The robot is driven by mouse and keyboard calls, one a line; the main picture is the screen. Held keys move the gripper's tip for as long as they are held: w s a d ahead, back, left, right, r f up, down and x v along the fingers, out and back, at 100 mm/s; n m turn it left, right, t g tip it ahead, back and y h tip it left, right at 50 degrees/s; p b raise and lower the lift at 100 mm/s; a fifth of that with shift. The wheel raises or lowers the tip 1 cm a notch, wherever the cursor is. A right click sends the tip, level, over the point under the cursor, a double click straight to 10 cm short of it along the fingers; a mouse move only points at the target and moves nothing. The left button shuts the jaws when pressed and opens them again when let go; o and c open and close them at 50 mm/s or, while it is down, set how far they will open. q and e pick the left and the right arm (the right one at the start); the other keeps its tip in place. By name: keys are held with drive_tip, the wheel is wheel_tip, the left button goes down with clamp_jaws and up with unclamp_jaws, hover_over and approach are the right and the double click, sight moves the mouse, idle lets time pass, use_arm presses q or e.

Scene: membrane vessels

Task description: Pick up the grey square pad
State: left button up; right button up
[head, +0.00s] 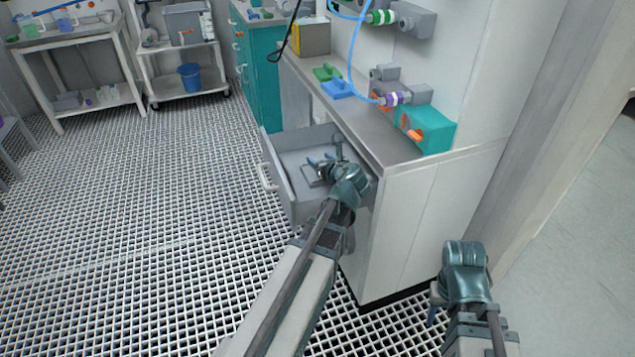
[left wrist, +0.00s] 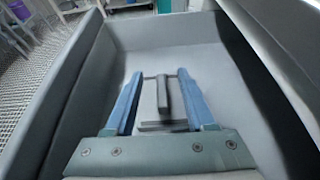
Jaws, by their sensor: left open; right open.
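A grey square piece with dark edges and a raised dark bar, seemingly the grey square pad (left wrist: 164,98), lies on the floor of the open drawer. In the head view the pad (head: 309,177) is partly hidden by my left gripper (head: 320,160). That gripper reaches down into the drawer, open. In the left wrist view the blue fingers of my left gripper (left wrist: 160,75) stand on either side of the raised bar, apart from it. My right gripper (head: 434,312) hangs low at the right, outside the drawer; its fingers are mostly hidden.
The grey drawer (head: 281,193) is pulled out of the bench, and its walls surround my left gripper. The worktop (head: 365,132) above it holds a blue scoop-like item (head: 337,89), a green one (head: 326,72) and a teal box (head: 436,133). The grated floor at left is clear.

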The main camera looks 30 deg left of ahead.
use_arm(q)
wheel_tip(320, 180, down, 3)
drive_tip(key=shift+f+b, duration=0.15)
drive_tip(key=shift+b, duration=0.95)
drive_tip(key=shift+w+a, duration=0.8)
drive_tip(key=shift+a, duration=0.1)
use_arm(e)
wheel_tip(320, 180, down, 3)
drive_tip(key=shift+f, duration=0.15)
use_arm(q)
drive_tip(key=b+x, duration=0.2)
drive_tip(key=x, duration=0.3)
drive_tip(key=shift+f, duration=0.1)
use_arm(e)
drive_tip(key=shift+f, duration=0.95)
use_arm(q)
clamp_jaws()
